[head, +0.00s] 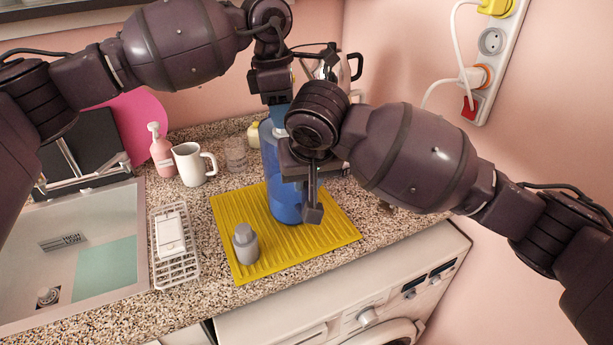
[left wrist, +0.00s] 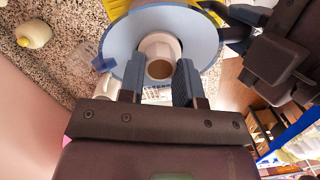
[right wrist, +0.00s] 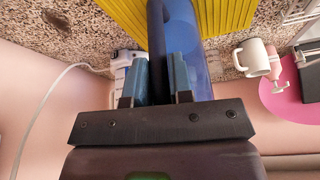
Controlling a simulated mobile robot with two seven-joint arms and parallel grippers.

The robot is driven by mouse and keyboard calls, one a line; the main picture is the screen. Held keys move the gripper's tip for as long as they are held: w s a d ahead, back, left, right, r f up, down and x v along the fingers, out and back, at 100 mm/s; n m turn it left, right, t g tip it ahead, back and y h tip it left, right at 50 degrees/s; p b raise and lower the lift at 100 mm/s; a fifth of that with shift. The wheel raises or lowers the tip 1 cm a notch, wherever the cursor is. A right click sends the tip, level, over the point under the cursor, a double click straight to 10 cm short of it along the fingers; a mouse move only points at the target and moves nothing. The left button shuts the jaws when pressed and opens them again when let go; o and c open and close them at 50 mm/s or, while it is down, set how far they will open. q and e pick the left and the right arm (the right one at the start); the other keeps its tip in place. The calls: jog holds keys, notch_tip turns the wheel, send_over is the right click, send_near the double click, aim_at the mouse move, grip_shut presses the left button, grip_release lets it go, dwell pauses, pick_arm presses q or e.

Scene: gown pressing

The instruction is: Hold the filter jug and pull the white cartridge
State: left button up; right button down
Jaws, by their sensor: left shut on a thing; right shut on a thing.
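The blue filter jug (head: 283,208) stands upright on a yellow ribbed mat (head: 240,215). In the left wrist view I look down into its round pale-blue rim (left wrist: 117,42). The white cartridge (left wrist: 159,45) sits inside the rim, a pale ring with a brownish centre. My left gripper (left wrist: 158,72) is above the jug's mouth, its fingers shut on the cartridge. My right gripper (right wrist: 159,62) is shut on the jug's dark upright handle (right wrist: 156,25), beside the blue body (right wrist: 183,25). In the head view my right arm hides part of the jug, and the cartridge is not visible there.
A grey bottle (head: 245,245) stands on the mat's front left. A white rack (head: 175,272) and a sink (head: 100,240) lie to the left. A white mug (head: 188,165), a pink soap bottle (head: 162,155) and a glass (head: 236,155) stand behind.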

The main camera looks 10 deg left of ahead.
pick_arm(q)
jog(key=shift+r, duration=1.6)
jog(key=shift+c, duration=0.4)
jog(key=shift+r, duration=2.65)
pick_arm(e)
jog(key=c, duration=0.9)
grip_release()
jog(key=shift+c, duration=0.2)
jog(key=v, duration=1.2)
